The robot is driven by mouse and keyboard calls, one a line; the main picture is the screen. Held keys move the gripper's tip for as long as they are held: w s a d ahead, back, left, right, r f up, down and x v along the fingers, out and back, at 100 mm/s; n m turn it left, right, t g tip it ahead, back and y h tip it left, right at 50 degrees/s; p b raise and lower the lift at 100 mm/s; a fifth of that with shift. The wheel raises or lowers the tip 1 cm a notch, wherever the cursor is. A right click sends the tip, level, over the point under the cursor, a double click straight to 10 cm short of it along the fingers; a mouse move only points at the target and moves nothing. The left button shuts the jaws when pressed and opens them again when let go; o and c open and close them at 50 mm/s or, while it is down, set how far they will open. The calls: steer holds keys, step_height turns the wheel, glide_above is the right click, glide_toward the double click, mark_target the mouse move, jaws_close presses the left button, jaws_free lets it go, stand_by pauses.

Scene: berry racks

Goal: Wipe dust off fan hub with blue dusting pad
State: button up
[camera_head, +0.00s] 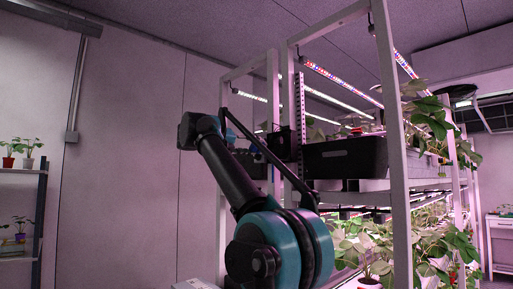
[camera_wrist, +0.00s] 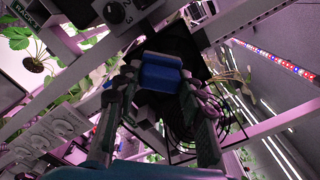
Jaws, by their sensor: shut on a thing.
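In the wrist view my gripper (camera_wrist: 160,82) is shut on the blue dusting pad (camera_wrist: 161,73), which sits between the two fingertips. Dark curved wires (camera_wrist: 182,128) show between and beside the fingers; they look like part of a fan guard, but I cannot clearly make out a fan hub. I cannot tell whether the pad touches anything behind it. In the head view my arm reaches up to the rack's near left side, and my gripper and the pad are not clearly seen there. A small black box-like thing (camera_head: 282,144) is by the rack post, partly behind my arm.
The white rack (camera_head: 397,150) holds a black bin (camera_head: 345,158) on its upper shelf, with strawberry plants (camera_head: 433,118) overhanging the right side and more below. Lit light bars (camera_head: 340,83) run overhead. A small shelf (camera_head: 40,205) with pots stands far left; the wall between is clear.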

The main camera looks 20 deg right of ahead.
steer(key=shift+s+a, duration=0.1)
steer(key=shift+a, duration=0.1)
steer(key=shift+v, duration=1.5)
